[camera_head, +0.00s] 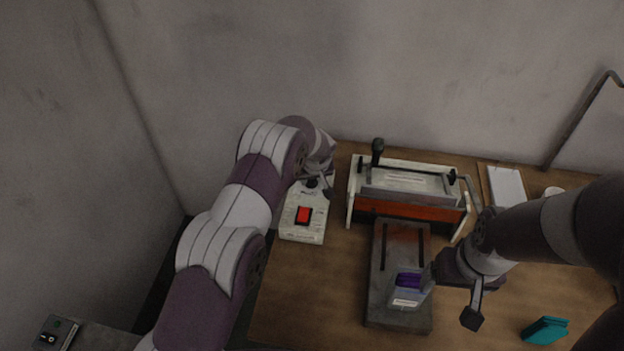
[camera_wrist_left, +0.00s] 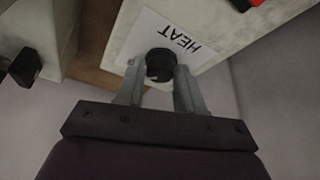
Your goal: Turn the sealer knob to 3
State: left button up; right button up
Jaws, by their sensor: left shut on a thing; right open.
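The sealer control box (camera_head: 303,229) is a cream block with a red switch (camera_head: 304,215), left of the sealer. Its black knob (camera_wrist_left: 160,65) sits beside a white label reading HEAT (camera_wrist_left: 181,38) in the left wrist view. My left gripper (camera_wrist_left: 160,88) is shut on the knob, one finger on each side. In the head view the left gripper (camera_head: 322,187) is at the back of the box, and the knob is mostly hidden there. No number scale is readable, so I cannot tell the setting. My right gripper (camera_head: 472,308) is open over the right of the table, its fingers partly visible.
The sealer (camera_head: 408,185) with its black handle stands at the back of the wooden table (camera_head: 300,305). A grey tray (camera_head: 398,318) holding a purple item in a clear bag (camera_head: 408,281) lies in front. A teal object (camera_head: 545,330) is at front right.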

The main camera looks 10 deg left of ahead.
pick_arm(q)
jog(key=o, duration=1)
jog(key=shift+r, duration=0.1)
jog(key=shift+s+d+r, duration=0.1)
jog(key=shift+r, duration=0.15)
jog(key=b+v, duration=0.3)
jog(key=v, duration=0.9)
